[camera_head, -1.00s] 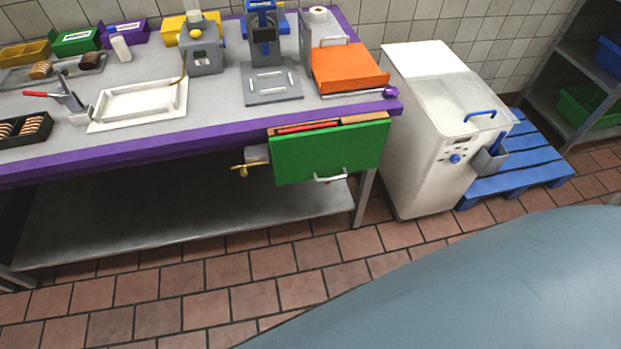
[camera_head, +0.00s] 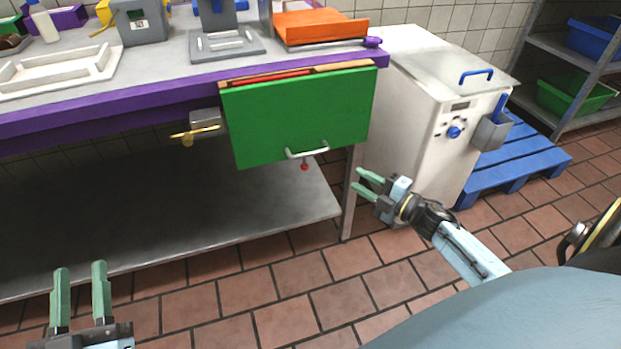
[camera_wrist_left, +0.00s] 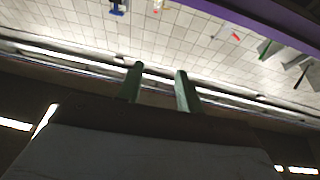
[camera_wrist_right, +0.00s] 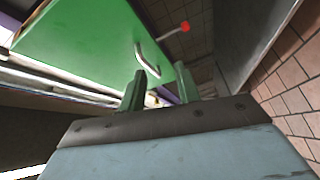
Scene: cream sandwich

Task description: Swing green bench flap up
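The green bench flap (camera_head: 300,114) hangs down from the purple front edge of the bench in the head view. Its pale bar handle (camera_head: 307,152) is near the lower edge, with a small red knob (camera_head: 305,166) below. In the right wrist view the flap (camera_wrist_right: 85,40) is upper left and its handle (camera_wrist_right: 147,60) is just beyond the fingers. My right gripper (camera_head: 361,182) is open and empty, to the right of and below the handle, apart from it. My left gripper (camera_head: 81,274) is open and empty at the lower left, away from the flap.
A brass latch (camera_head: 190,135) on a grey block sits under the bench edge, left of the flap. A bench leg (camera_head: 350,190) and lower shelf (camera_head: 250,215) stand below. A white machine (camera_head: 410,110) stands to the right beside a blue pallet (camera_head: 515,165). The tiled floor in front is clear.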

